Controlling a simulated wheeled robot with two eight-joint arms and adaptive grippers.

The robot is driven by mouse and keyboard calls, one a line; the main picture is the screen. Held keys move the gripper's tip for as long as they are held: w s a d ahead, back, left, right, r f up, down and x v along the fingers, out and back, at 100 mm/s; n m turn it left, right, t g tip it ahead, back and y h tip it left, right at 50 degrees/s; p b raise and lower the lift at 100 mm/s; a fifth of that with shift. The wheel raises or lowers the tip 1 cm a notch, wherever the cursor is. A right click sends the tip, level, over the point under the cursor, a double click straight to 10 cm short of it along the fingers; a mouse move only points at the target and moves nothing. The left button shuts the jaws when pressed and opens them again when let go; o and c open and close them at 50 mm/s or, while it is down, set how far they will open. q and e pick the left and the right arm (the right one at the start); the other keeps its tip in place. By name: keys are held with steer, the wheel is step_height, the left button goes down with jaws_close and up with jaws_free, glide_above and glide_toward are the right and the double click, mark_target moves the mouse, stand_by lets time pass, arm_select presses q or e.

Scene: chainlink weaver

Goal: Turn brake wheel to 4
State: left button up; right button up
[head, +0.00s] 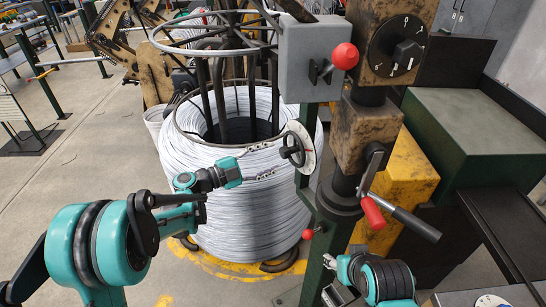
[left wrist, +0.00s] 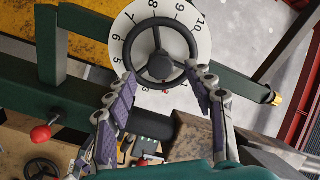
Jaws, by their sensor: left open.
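The brake wheel (head: 291,150) is a small black hand wheel in front of a round white dial (head: 309,147), on the green post beside the wire coil. In the left wrist view the wheel (left wrist: 160,24) shows face-on, with a dark hub and spokes. Numbers from 5 to 10 are readable around the dial (left wrist: 121,48); the lower part is partly hidden, so I cannot tell the setting. My left gripper (head: 272,160) is open, its fingers pointing at the wheel. In the left wrist view its fingertips (left wrist: 160,80) lie either side of the wheel's lower part; contact is unclear. My right arm is at the bottom right; its jaws are not clear.
A large coil of pale wire (head: 240,215) stands behind the left gripper. A grey box with a red knob (head: 345,56) and a black dial (head: 398,45) are above. A red-handled crank (head: 373,213) sits right of the wheel. A red ball lever (head: 308,233) is below.

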mark_target(282, 154)
arm_select(q)
steer(key=n, duration=0.2)
steer(key=shift+r+n, duration=0.1)
steer(key=shift+n, duration=0.3)
steer(key=n+p, duration=0.1)
steer(key=n, duration=1)
steer(key=shift+n+p, duration=0.4)
steer(key=n, duration=0.5)
steer(key=shift+p, duration=0.4)
steer(key=n, duration=0.3)
steer(key=shift+p, duration=0.3)
steer(key=n+p, duration=0.1)
steer(key=n, duration=0.5)
steer(key=shift+n, duration=1.2)
steer(key=shift+n+b, duration=0.4)
steer(key=shift+n, duration=0.4)
steer(key=n, duration=0.3)
steer(key=shift+b, duration=0.35)
steer(key=n, duration=0.5)
steer(key=shift+b, duration=0.4)
steer(key=n, duration=0.5)
steer(key=shift+b, duration=0.35)
steer(key=n, duration=0.6)
steer(key=shift+n+b, duration=0.3)
steer(key=shift+b, duration=0.05)
steer(key=shift+d+n, duration=0.15)
steer(key=shift+n, duration=0.35)
steer(key=x, duration=0.3)
steer(key=shift+w+d, duration=0.2)
steer(key=shift+d, duration=0.1)
